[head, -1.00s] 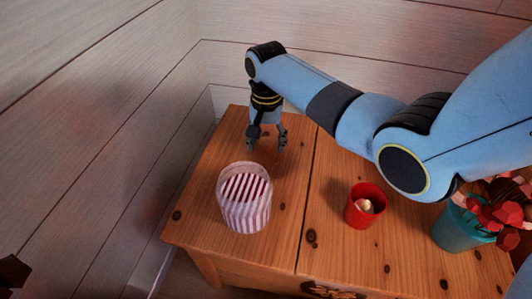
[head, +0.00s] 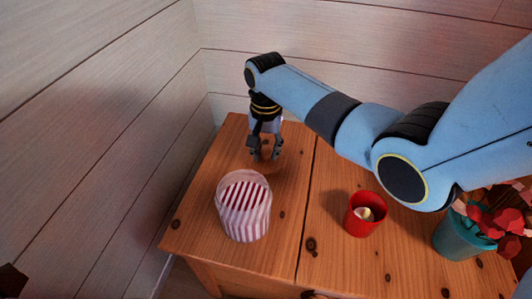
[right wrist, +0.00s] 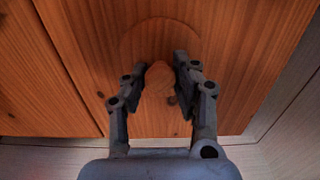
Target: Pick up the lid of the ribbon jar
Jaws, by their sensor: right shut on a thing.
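The ribbon jar (head: 244,222) is clear and holds red-and-white striped ribbon. It stands open and upright at the left of the wooden table. The lid (right wrist: 160,30) is a round wooden disc in the right wrist view, its colour close to the table's. Its rounded knob (right wrist: 158,80) sits between my right fingers. My right gripper (head: 266,157) is behind the jar, pointing down, and shut on the lid's knob; the fingers also show in the right wrist view (right wrist: 160,78). I cannot tell whether the lid touches the table. My left gripper is not in view.
A red cup (head: 362,222) with small pale things inside stands right of the jar. A teal pot (head: 459,238) with red flowers is at the right edge of the view. Wooden walls (head: 90,130) border the table (head: 330,266) at left and back.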

